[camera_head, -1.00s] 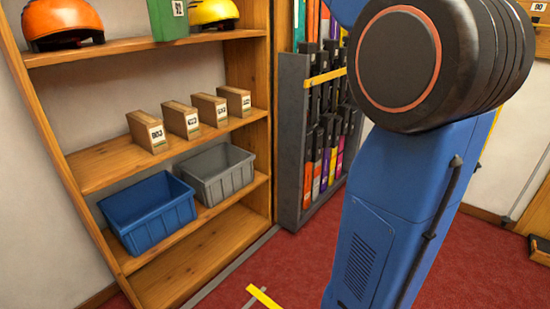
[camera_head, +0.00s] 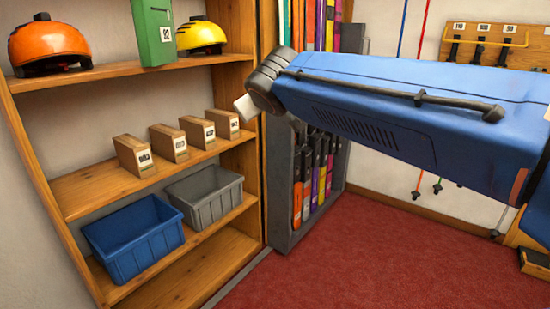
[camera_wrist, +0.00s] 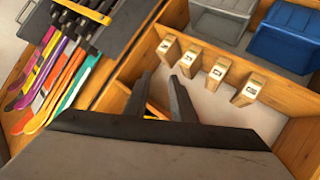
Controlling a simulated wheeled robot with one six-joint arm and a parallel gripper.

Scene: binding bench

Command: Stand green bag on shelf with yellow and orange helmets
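The green bag (camera_head: 153,32), box-like with a white number label, stands upright on the upper shelf (camera_head: 130,70). It is between the orange helmet (camera_head: 48,44) on its left and the yellow helmet (camera_head: 201,36) on its right. Its top is cut off by the picture edge. My gripper (camera_wrist: 160,78) shows in the wrist view with two dark fingers apart and nothing held between them. In the head view the fingers cannot be made out; my arm's end is right of the shelf unit, clear of the bag.
Several tan boxes (camera_head: 169,143) stand on the middle shelf. A blue bin (camera_head: 136,240) and a grey bin (camera_head: 207,196) are below. Red floor (camera_head: 350,250) is clear in front.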

